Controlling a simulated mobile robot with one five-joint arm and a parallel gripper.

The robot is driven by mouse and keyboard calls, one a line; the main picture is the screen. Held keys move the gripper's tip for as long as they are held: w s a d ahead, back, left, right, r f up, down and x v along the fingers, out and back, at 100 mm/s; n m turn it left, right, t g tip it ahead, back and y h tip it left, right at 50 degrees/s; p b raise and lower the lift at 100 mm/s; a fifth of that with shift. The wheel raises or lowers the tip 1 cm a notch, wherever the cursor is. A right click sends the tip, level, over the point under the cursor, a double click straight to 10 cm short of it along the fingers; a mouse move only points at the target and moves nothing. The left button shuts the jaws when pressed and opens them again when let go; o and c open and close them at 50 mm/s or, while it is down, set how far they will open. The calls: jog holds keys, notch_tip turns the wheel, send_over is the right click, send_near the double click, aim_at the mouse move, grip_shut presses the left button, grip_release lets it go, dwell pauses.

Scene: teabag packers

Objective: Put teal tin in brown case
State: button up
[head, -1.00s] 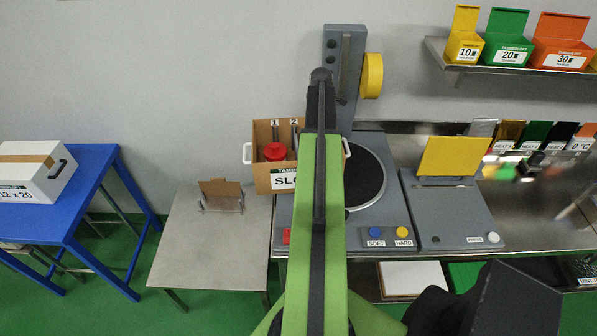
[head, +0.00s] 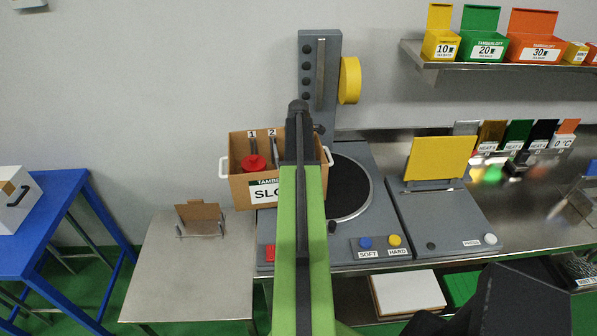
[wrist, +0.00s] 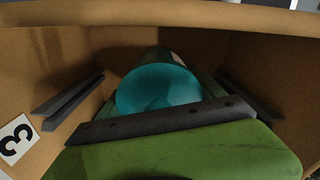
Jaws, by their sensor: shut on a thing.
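The brown case (head: 240,190) stands open on the grey machine in the head view, with white handles, number cards 1 and 2, and a label reading "SLO…" partly covered by my arm. In the wrist view its brown walls (wrist: 285,65) surround my gripper, and a card "3" lies at the left. The teal tin (wrist: 155,88) shows its round teal end between my jaws, with dark bars on both sides of it. My gripper (wrist: 165,108) is shut on it, within or just above the case's right part. The tin's lower part and its contact with the case floor are hidden.
A red knobbed object (head: 253,163) sits in the case's left part. A round black plate (head: 350,188) and a grey post (head: 318,75) with a yellow disc are close by. A yellow-lidded press (head: 440,160) stands right. The steel side table (head: 190,265) is mostly clear.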

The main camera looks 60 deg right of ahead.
jog(key=shift+f, duration=0.1)
jog(key=o, duration=1.4)
notch_tip(320, 180, up, 12)
jog(key=p, duration=1.2)
